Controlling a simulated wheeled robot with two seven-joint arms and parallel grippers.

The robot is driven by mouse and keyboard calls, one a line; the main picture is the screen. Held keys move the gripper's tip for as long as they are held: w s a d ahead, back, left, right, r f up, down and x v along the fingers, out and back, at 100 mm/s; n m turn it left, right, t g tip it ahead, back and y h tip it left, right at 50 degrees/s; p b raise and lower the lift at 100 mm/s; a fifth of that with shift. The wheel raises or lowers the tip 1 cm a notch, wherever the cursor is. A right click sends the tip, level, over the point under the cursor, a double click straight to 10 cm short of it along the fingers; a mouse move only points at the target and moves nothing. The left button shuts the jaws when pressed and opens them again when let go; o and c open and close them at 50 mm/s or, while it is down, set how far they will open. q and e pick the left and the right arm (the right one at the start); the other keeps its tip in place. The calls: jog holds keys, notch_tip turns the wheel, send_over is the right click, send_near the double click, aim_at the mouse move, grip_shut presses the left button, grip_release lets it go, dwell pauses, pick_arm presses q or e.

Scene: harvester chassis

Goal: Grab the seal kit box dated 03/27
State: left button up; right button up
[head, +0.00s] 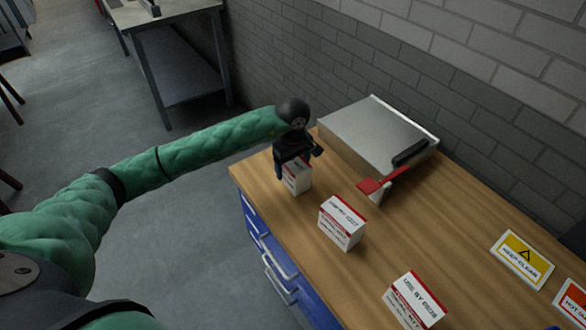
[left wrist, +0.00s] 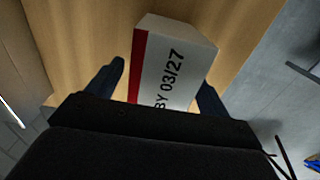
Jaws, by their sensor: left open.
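A white box with a red edge, its label reading "BY 03/27" (left wrist: 172,68), stands on the workbench between the fingers of my left gripper (left wrist: 160,85). In the head view the same box (head: 298,178) is partly hidden beneath my left gripper (head: 295,165), at the bench's far left end. My left gripper is open, with one finger on each side of the box. A second white and red box (head: 341,224) stands nearer, its date too small to read surely. A third box (head: 414,299) reads "USE BY" with a blurred date. My right gripper is not in view.
A grey metal case (head: 375,135) with a black handle lies at the back by the brick wall. A red flag-like piece (head: 372,185) sits in front of it. A yellow "KEEP CLEAN" sign (head: 522,259) lies at right. Blue drawers (head: 268,250) are below the bench (head: 440,215).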

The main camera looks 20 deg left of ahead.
pick_arm(q)
jog(key=c, duration=1.2)
jog(key=shift+r, duration=0.1)
